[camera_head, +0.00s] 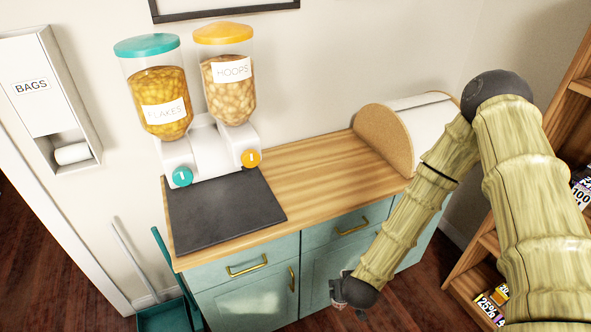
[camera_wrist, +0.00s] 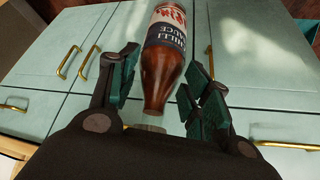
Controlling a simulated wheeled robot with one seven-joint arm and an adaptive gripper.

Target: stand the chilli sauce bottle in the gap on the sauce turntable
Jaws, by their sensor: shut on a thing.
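The chilli sauce bottle (camera_wrist: 165,62) shows in the wrist view, brown with a white, red and dark label. My gripper (camera_wrist: 162,70) is shut on it, with one dark green finger on each side. The label end points to the top of the picture and the narrower end towards my palm. In the head view, my gripper (camera_head: 341,290) is in front of the teal cabinet, mostly hidden by my arm, and the bottle cannot be made out there. The sauce turntable and its gap are in neither view.
A wooden counter (camera_head: 310,170) carries a cereal dispenser (camera_head: 212,150), a dark mat (camera_head: 225,210) and a bread bin (camera_head: 392,135). Teal cabinet doors (camera_head: 330,275) with brass handles are below. A wooden shelf (camera_head: 470,275) stands at right; a dustpan (camera_head: 165,315) is at lower left.

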